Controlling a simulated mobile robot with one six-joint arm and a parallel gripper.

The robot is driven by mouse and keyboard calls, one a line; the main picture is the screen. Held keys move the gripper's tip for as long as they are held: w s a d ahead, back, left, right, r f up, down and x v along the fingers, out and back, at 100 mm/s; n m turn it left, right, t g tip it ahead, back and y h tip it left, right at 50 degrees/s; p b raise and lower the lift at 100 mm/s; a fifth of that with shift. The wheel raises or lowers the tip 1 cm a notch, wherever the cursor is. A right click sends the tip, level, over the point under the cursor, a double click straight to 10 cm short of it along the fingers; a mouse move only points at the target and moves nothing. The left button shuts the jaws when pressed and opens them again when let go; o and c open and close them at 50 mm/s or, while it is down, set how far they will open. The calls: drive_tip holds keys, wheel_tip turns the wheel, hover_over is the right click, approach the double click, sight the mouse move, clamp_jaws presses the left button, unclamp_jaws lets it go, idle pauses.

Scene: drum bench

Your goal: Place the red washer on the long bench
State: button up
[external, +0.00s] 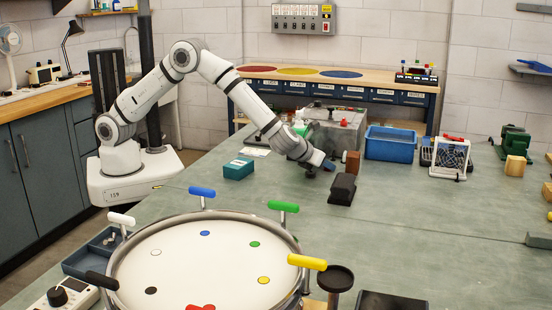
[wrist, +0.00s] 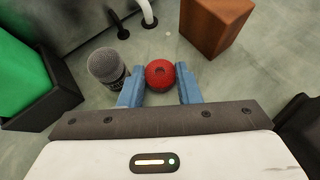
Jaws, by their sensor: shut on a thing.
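A long wooden-topped bench (external: 380,79) stands along the back wall, with red, yellow and blue round patches on top. Which bench is the task's long bench, I cannot tell.
A grey mesh-headed cylinder (wrist: 106,68) stands close left of the fingers. A brown block (wrist: 217,26) is to the right. A dark block (external: 342,189), teal box (external: 238,169) and blue bin (external: 390,143) are nearby. The drum (external: 205,265) fills the front.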

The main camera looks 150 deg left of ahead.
drive_tip(key=shift+c, duration=0.6)
wheel_tip(320, 180, up, 10)
drive_tip(key=shift+r, duration=0.1)
drive_tip(key=shift+c, duration=0.2)
drive_tip(key=w+d+m+t, duration=0.3)
drive_tip(key=w+d, duration=0.3)
drive_tip(key=d, duration=0.4)
drive_tip(key=w+d+m+t+h, duration=0.1)
drive_tip(key=w+d+m+t, duration=0.15)
drive_tip(key=w+d, duration=0.55)
drive_tip(key=w+d+m+t, duration=0.2)
drive_tip(key=w+d+m, duration=0.15)
drive_tip(key=d, duration=0.85)
drive_tip(key=d+f+m+t+h, duration=0.1)
drive_tip(key=d+m+h, duration=0.1)
drive_tip(key=d, duration=0.8)
drive_tip(key=s+d+f+m+t+h, duration=0.1)
drive_tip(key=d+m+t+h, duration=0.1)
drive_tip(key=d, duration=0.8)
drive_tip(key=s+d+f+m+t+h+p, duration=0.1)
drive_tip(key=d+m+t+h, duration=0.1)
drive_tip(key=d, duration=0.9)
drive_tip(key=shift+s+f+m+t+h, duration=0.25)
drive_tip(key=shift+f+m+h, duration=0.15)
drive_tip(key=shift+m, duration=0.5)
